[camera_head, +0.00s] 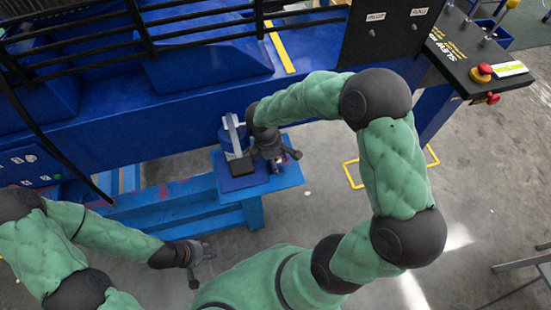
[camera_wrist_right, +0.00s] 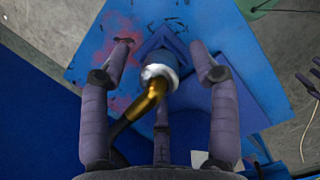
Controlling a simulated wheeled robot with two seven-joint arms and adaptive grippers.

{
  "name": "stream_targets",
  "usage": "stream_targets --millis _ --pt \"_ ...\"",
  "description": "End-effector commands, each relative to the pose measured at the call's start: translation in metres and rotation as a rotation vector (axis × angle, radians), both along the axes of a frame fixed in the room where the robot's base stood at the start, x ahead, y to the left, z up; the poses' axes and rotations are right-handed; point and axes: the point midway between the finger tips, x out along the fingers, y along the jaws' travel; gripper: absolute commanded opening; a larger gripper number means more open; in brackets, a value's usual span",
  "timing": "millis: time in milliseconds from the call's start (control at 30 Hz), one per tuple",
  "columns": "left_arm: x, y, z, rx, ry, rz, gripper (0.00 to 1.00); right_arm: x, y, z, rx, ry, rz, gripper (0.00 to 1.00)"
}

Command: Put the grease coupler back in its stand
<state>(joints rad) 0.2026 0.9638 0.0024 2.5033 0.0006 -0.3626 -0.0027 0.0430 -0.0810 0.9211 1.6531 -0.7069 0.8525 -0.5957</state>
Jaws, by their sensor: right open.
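The grease coupler (camera_wrist_right: 158,72) has a silver collar and a brass elbow, with a dark hose running off to the lower left. In the right wrist view it is between the fingers of my right gripper (camera_wrist_right: 162,62), which are spread wide and apart from it. Its far end is at a blue square stand block (camera_wrist_right: 172,42); I cannot tell how deep it sits. My left gripper (camera_head: 202,264) hangs low, empty, fingers spread.
A blue holder with a white upper part (camera_head: 232,135) stands beside my right gripper on the platform. The large blue crane frame (camera_head: 120,140) runs behind. A dark control panel with a red button (camera_head: 482,72) is at upper right. The floor at right is mostly clear.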

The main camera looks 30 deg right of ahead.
Motion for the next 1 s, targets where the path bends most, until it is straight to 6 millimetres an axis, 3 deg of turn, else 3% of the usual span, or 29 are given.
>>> stream_targets --millis 333,1000 --pt "0.000 0.000 0.004 0.000 0.000 0.000 0.40 0.000 0.000 0.005 0.000 -0.001 0.000 0.61" --pt "0.000 0.000 0.039 0.000 0.000 0.000 0.40 0.004 0.008 0.049 0.000 -0.001 0.000 0.61"
